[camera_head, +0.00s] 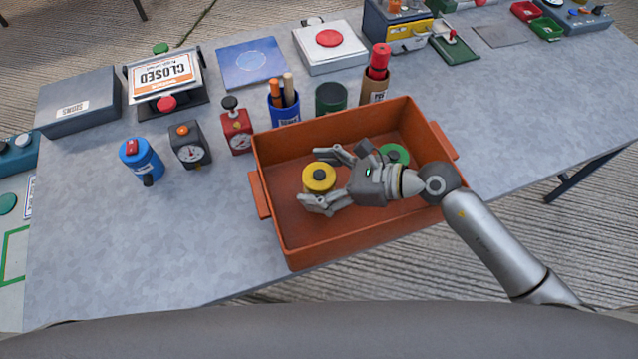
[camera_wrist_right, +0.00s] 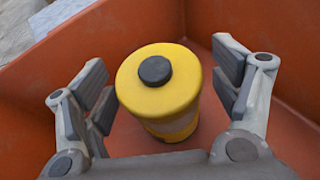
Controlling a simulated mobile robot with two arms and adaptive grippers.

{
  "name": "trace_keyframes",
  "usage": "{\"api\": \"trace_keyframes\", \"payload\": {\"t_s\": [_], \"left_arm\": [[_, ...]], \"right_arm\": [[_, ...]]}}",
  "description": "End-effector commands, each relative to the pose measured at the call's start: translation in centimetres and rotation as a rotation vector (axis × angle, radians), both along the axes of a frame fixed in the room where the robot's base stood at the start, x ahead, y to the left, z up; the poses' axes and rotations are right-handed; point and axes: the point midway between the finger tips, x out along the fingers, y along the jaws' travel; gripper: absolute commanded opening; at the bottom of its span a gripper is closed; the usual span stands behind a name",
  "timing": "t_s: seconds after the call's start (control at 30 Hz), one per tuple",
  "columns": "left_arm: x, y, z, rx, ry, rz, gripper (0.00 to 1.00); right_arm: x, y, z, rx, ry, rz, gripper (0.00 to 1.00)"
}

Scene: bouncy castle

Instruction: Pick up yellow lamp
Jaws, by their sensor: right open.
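The yellow lamp (camera_head: 319,178) stands upright in the orange crate (camera_head: 330,235), toward its left side. It is a short cylinder with a black knob on top. My right gripper (camera_head: 318,177) is open inside the crate, with one finger on each side of the lamp. In the right wrist view the lamp (camera_wrist_right: 158,85) stands between the open fingers (camera_wrist_right: 165,95), with visible gaps on both sides. The lamp's lower part shows a paler band. My left gripper is not in view.
A green cylinder (camera_head: 394,154) sits in the crate behind my right gripper. Along the crate's far side stand a blue pen cup (camera_head: 284,112), a dark green can (camera_head: 331,97) and a brown cup (camera_head: 374,88). The table (camera_head: 190,240) is clear at the front left.

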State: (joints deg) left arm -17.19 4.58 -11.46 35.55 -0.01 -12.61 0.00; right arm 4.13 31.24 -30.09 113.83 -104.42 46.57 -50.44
Motion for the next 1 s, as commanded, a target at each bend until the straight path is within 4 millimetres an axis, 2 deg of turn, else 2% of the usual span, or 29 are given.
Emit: {"api": "trace_keyframes", "payload": {"t_s": [0.2,0.67,0.9,1.0], "left_arm": [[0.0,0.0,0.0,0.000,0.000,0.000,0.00],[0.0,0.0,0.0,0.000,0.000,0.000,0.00],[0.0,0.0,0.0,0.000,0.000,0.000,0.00],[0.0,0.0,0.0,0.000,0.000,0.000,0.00]], "right_arm": [[0.0,0.0,-0.1,0.000,0.000,0.000,0.83],[0.0,0.0,0.0,0.000,0.000,0.000,0.24],[0.1,0.0,0.2,0.002,-0.002,-0.001,0.22],[0.1,0.0,1.0,0.003,-0.005,0.001,0.22]]}}
